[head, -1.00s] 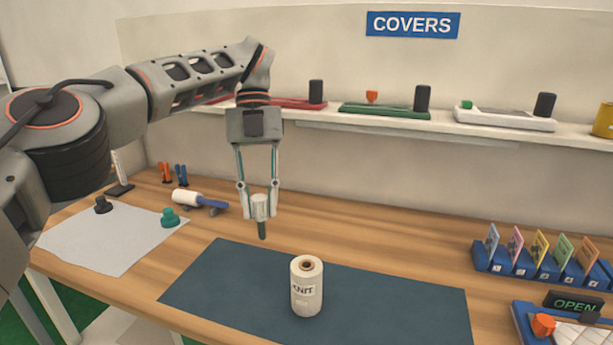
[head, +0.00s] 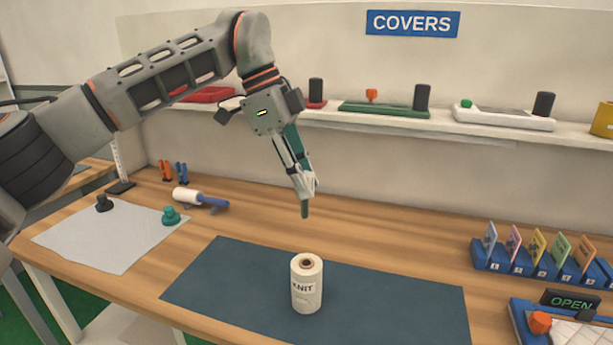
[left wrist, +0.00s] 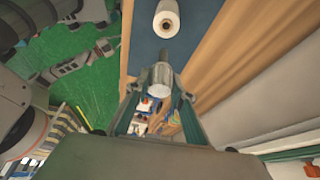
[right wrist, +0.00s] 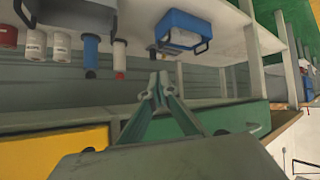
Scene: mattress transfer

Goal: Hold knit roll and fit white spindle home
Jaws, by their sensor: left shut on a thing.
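The knit roll (head: 306,287), a white cylinder with a brown core hole on top, stands upright on the dark blue mat (head: 225,275). My left gripper (head: 305,185) is shut on the white spindle and holds it above and slightly behind the roll, apart from it. The spindle's dark green tip (head: 305,209) points down; the fingers mostly hide its body in the head view. In the left wrist view the white spindle body (left wrist: 160,88) sits between the fingers, with the roll (left wrist: 167,18) beyond its tip. My right gripper (right wrist: 157,88) looks shut and empty, away from the mat.
A grey sheet (head: 110,237) with a black and a teal knob, and a white-and-blue roller (head: 190,197), lie at the left. A blue card rack (head: 545,268) and an OPEN sign (head: 572,302) stand at the right. A blue bin (right wrist: 185,28) is near my right gripper.

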